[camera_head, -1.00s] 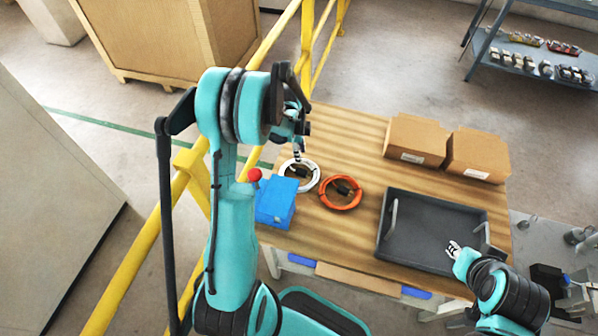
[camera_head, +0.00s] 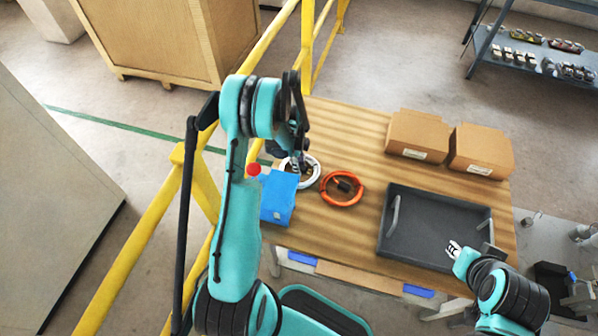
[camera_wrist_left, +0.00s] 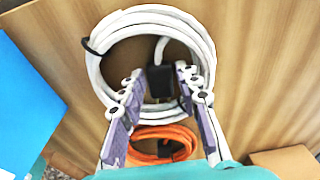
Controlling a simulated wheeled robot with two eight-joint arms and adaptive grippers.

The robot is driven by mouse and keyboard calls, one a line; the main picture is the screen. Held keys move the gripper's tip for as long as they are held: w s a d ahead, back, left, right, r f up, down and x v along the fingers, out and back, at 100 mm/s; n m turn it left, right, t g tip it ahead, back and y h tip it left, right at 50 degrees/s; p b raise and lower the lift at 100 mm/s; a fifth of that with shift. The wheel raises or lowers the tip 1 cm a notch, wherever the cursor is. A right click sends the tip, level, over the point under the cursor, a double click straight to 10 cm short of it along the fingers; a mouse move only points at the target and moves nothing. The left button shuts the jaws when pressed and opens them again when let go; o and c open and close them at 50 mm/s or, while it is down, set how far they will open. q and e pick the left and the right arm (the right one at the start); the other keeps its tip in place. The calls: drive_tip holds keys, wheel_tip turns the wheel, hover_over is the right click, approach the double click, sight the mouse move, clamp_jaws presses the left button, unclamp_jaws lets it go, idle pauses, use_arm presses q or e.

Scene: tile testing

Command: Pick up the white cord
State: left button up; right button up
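The white cord (camera_head: 315,179) is a coiled ring lying on the wooden table, left of the orange cord (camera_head: 342,203). It fills the upper middle of the left wrist view (camera_wrist_left: 208,60), with black ties and a black plug (camera_wrist_left: 160,82) inside the ring. My left gripper (camera_head: 298,164) is over the coil. In the left wrist view my left gripper (camera_wrist_left: 157,84) is open, its fingers apart with the plug showing between them. I cannot tell if they touch the cord. My right gripper (camera_head: 454,250) is over the grey tray's near right part; its finger opening is unclear.
A blue box (camera_head: 278,199) stands close to the left of the white cord. The grey tray (camera_head: 424,222) lies on the right, with two cardboard boxes (camera_head: 417,134) (camera_head: 482,150) behind it. A yellow railing (camera_head: 306,40) runs along the table's left side.

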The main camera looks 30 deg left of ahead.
use_arm(q)
clamp_jaws()
drive_tip(key=shift+r, duration=0.1)
drive_tip(key=shift+r, duration=0.1)
